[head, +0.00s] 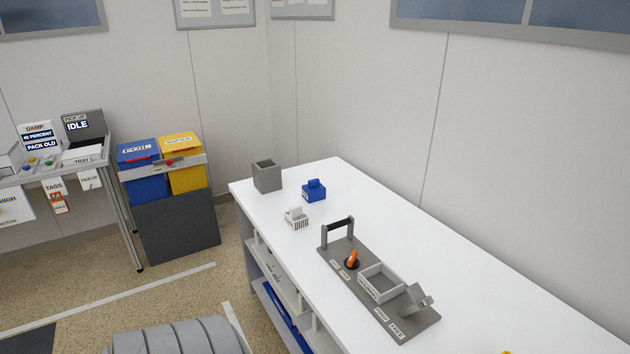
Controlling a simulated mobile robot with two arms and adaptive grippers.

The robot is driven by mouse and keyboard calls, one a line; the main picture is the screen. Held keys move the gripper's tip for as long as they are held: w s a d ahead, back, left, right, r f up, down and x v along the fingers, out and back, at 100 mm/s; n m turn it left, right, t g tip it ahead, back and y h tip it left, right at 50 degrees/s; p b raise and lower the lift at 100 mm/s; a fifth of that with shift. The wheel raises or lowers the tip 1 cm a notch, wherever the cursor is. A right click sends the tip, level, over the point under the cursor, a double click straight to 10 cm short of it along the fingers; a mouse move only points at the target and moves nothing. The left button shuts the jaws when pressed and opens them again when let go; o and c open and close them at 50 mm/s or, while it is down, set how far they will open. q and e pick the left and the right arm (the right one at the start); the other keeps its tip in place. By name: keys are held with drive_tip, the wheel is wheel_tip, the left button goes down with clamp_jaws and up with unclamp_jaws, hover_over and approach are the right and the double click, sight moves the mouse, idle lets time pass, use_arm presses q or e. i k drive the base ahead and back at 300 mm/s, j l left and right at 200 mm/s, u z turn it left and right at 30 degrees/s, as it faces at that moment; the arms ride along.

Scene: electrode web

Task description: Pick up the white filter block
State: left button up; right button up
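The white filter block (296,218) sits upright on the white table (480,270), near its left edge. It has dark slots on its front face and a raised part on top. Nothing touches it. Neither of my grippers is in view.
A blue block (314,191) and a grey open box (267,176) stand behind the filter block. A grey fixture plate (372,292) with a black-topped handle, an orange knob, an open frame and a tilted flap lies in front of it. Blue and yellow bins (183,176) stand at left.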

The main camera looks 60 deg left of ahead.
sight(295, 218)
drive_tip(key=u, duration=2)
drive_tip(key=z, duration=0.85)
drive_tip(key=i+j+z, duration=0.15)
drive_tip(key=j+z, duration=1.1)
drive_tip(key=j, duration=0.2)
